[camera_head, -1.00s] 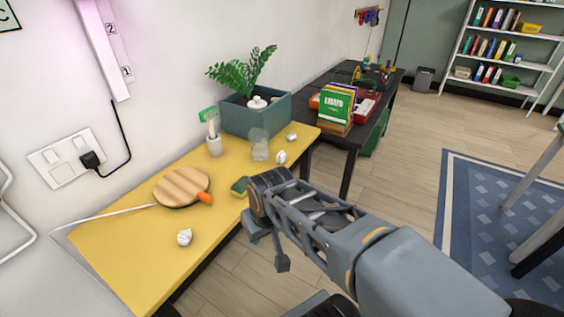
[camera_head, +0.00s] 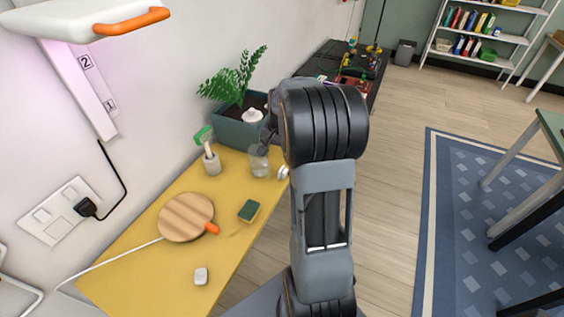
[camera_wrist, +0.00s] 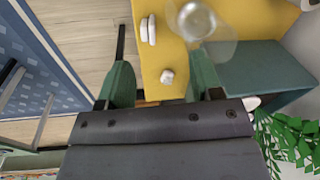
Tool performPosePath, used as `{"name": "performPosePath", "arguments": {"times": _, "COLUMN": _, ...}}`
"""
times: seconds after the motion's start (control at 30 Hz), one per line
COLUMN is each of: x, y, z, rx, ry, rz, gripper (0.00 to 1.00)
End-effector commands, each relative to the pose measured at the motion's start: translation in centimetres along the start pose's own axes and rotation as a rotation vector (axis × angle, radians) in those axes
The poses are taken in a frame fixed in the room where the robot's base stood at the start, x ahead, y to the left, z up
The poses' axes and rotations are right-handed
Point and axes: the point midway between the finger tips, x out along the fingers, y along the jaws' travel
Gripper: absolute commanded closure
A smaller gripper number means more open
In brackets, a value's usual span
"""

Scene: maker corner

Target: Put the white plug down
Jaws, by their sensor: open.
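Small white pieces lie at the far end of the yellow table, and I cannot tell for sure which is the plug. A white disc-shaped piece (camera_wrist: 148,30) lies on its side near the table's edge; in the head view a white piece (camera_head: 283,172) shows beside my arm. A smaller white piece (camera_wrist: 167,76) appears between my fingers, apparently on the table beyond them. My gripper (camera_wrist: 160,72) is open with nothing held, its two green fingers spread above the table end. In the head view it is mostly hidden behind my arm.
The yellow table (camera_head: 150,237) also holds a clear glass (camera_head: 259,162), a brush in a cup (camera_head: 211,163), a sponge (camera_head: 249,211), a round wooden board (camera_head: 186,217) and a white lump (camera_head: 201,276). A teal planter (camera_head: 232,131) stands at its far end, a dark table behind.

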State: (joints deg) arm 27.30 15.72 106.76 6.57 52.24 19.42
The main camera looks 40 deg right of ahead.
Motion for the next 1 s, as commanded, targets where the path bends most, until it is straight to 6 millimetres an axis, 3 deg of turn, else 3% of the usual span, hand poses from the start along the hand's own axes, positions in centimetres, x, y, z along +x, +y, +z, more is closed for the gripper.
{"name": "performPosePath", "arguments": {"times": 0.1, "x": -0.1, "y": 1.6, "z": -3.1, "rx": 0.113, "ry": -0.017, "rz": 0.003, "gripper": 0.40}}
{"name": "performPosePath", "arguments": {"times": 0.27, "x": 1.3, "y": 2.8, "z": -4.9, "rx": 0.187, "ry": -0.029, "rz": 0.003, "gripper": 0.40}}
{"name": "performPosePath", "arguments": {"times": 0.6, "x": 7.2, "y": 3.0, "z": -4.9, "rx": 0.199, "ry": -0.031, "rz": 0.004, "gripper": 0.40}}
{"name": "performPosePath", "arguments": {"times": 1.0, "x": 10.2, "y": 3.0, "z": -4.8, "rx": 0.198, "ry": -0.030, "rz": 0.003, "gripper": 0.40}}
